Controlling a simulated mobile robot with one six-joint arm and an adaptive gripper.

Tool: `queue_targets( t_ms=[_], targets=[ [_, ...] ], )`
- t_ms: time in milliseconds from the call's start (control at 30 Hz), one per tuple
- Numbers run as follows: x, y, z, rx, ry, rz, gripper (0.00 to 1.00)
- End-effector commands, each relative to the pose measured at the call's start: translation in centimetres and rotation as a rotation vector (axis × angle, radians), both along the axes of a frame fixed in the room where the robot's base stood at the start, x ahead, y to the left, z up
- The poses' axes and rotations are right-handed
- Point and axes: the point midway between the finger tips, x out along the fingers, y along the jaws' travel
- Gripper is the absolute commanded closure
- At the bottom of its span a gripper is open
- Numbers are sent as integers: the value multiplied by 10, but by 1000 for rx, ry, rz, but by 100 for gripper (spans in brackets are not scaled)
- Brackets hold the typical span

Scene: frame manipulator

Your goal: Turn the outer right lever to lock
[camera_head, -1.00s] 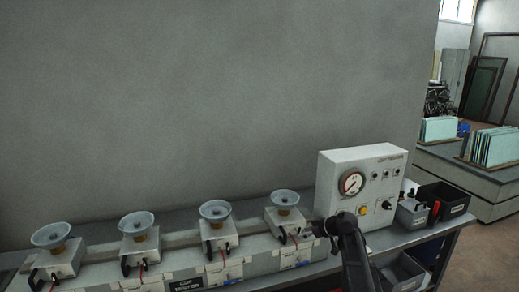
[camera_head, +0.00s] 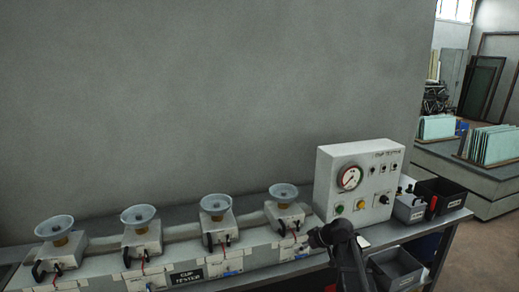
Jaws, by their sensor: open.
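Several pale units with clear suction cups stand in a row on the bench, each with a black lever at its front. The outer right unit (camera_head: 285,215) carries its lever (camera_head: 282,228) low on its front left side, small in this view. My gripper (camera_head: 314,238) is just right of and slightly below that unit, at the end of my dark arm. It is open and apart from the lever, as far as I can tell. The fingers are small and partly hidden by my arm. The lever's exact angle is hard to tell.
A white test box (camera_head: 355,185) with a round gauge and knobs stands right behind my gripper. Dark bins (camera_head: 440,197) are at the bench's right end, and a grey bin (camera_head: 395,268) sits below. The wall behind the cups is bare.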

Motion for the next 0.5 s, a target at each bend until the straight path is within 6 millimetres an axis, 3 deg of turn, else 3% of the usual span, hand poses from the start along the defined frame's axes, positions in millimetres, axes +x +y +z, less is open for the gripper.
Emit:
queue_targets(
  t_ms=[233, 500],
  targets=[
    [-56, 10, -41, -62, 187, -94, 42],
    [-146, 8, -97, -211, 464, -334, 42]
  ],
)
